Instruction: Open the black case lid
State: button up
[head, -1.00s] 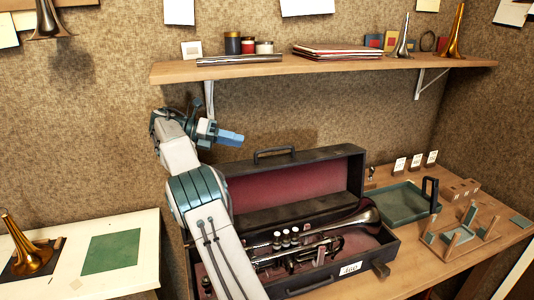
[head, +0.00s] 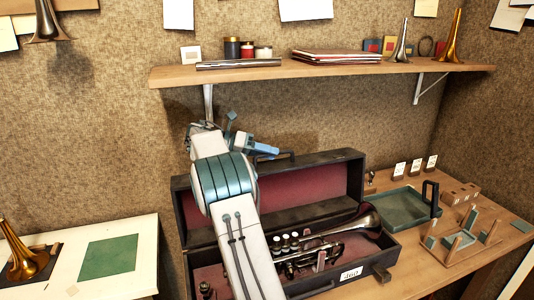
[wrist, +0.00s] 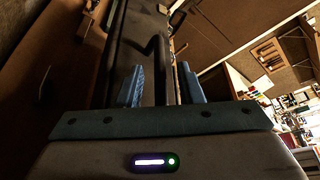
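The black case (head: 382,258) stands on the bench with its lid (head: 340,165) raised, showing the dark red lining. A trumpet (head: 345,228) lies inside the case. A dark handle (head: 290,154) sits on the lid's upper edge, partly hidden by my gripper. My gripper (head: 270,151) is at this edge, beside the handle. In the wrist view, its two blue fingers (wrist: 161,86) are apart, with dark case parts showing between and beyond them. I cannot tell whether they touch the lid. My arm hides part of the lid and the case's left side.
A wooden shelf (head: 330,70) with jars, folders and horn bells hangs above the case. A green tray (head: 405,205) and a wooden rack (head: 462,238) stand right of the case. A white table (head: 145,258) with a brass bell is at left.

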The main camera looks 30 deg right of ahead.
grip_shut()
jog(key=shift+m+t, duration=0.5)
jog(key=shift+m, duration=0.4)
jog(key=shift+s+a+r+b, duration=0.1)
jog(key=shift+s+a+r, duration=0.15)
jog(key=shift+s, duration=0.55)
jog(key=shift+s+a+r+b, duration=0.1)
jog(key=shift+s+a+r, duration=0.1)
jog(key=shift+s, duration=0.55)
jog(key=shift+s+a+r+b, duration=0.1)
jog(key=shift+s+a+r, duration=0.15)
jog(key=shift+s, duration=0.55)
grip_release()
jog(key=v, duration=1.3)
jog(key=shift+w+a+r, duration=0.15)
jog(key=shift+w+a, duration=0.15)
